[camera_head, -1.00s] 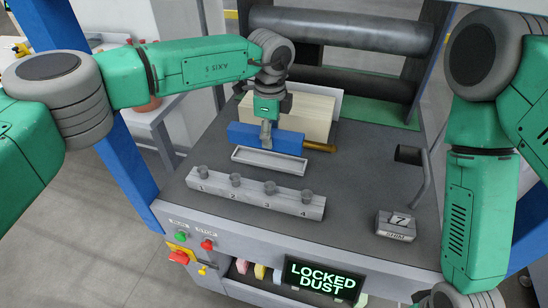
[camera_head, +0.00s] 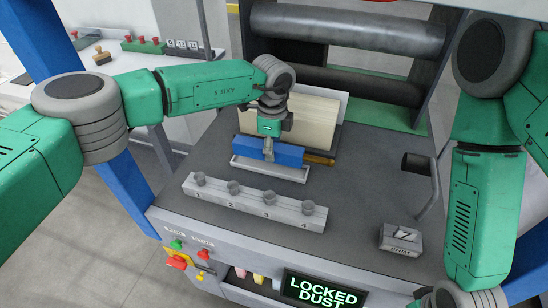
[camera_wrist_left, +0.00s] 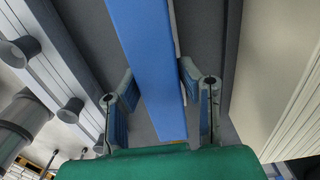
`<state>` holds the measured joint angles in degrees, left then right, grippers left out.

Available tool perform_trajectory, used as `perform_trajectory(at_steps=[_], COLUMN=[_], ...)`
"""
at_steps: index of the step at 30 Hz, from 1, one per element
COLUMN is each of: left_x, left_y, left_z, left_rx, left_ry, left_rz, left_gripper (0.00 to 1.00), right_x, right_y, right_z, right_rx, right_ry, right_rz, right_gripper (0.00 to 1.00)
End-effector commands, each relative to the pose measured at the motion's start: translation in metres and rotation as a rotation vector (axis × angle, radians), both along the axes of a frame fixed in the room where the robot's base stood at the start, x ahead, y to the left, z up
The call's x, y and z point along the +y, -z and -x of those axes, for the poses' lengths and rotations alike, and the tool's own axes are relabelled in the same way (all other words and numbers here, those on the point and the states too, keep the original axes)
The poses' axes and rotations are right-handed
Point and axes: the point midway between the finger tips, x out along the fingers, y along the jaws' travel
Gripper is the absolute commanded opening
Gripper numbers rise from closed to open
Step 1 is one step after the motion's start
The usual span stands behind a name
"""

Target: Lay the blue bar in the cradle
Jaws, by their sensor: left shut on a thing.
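The blue bar (camera_head: 287,155) lies level across my left gripper (camera_head: 268,150), which is shut on it near its middle. In the left wrist view the bar (camera_wrist_left: 148,50) runs between the two fingers of the gripper (camera_wrist_left: 157,90). The cradle (camera_head: 270,173), a shallow light-grey tray, is just in front of and under the bar in the head view. The bar hides the cradle's rear part; I cannot tell whether they touch. My right arm hangs at the right, with its gripper fingers out of the picture.
A cream block (camera_head: 307,122) stands behind the bar, with a brown rod end (camera_head: 320,159) at the right. A grey rail with numbered pegs (camera_head: 252,203) lies in front of the cradle. The deck between is clear.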

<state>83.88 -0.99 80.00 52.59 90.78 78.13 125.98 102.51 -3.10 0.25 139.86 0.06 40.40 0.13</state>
Motion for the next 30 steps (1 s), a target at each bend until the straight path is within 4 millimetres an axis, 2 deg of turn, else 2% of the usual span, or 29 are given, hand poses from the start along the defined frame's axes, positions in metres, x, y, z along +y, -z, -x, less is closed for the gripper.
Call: perform_trajectory(at_steps=[7,13,14,15,16,26,30], left_x=[-0.003,-0.004,-0.004,-0.004,-0.004,-0.001,-0.001], left_y=[0.032,0.037,0.038,0.038,0.038,0.033,0.018], left_z=[0.001,0.001,0.001,0.001,0.001,0.0,-0.001], left_rx=[0.001,0.003,0.004,0.004,0.004,0.0,-0.003], left_ry=[-0.001,0.001,0.001,0.001,0.001,0.0,0.001], left_rz=[-0.003,-0.005,-0.006,-0.006,-0.006,-0.001,-0.001], left_gripper=[0.0,0.0,0.35,0.49,0.52,0.52,0.52], right_x=[0.001,0.0,0.0,0.0,0.0,0.0,0.0], right_y=[0.001,0.001,0.001,0.001,0.001,0.001,0.0], right_z=[0.0,0.0,0.0,0.0,0.0,0.0,0.0], right_rx=[0.0,0.0,0.0,0.0,0.0,0.0,0.0], right_ry=[-0.001,-0.001,-0.001,-0.001,-0.001,0.0,-0.001], right_rz=[-0.001,0.0,0.0,0.0,0.0,0.0,0.0], right_gripper=[0.8,0.8,0.8,0.8,0.8,0.8,0.8])
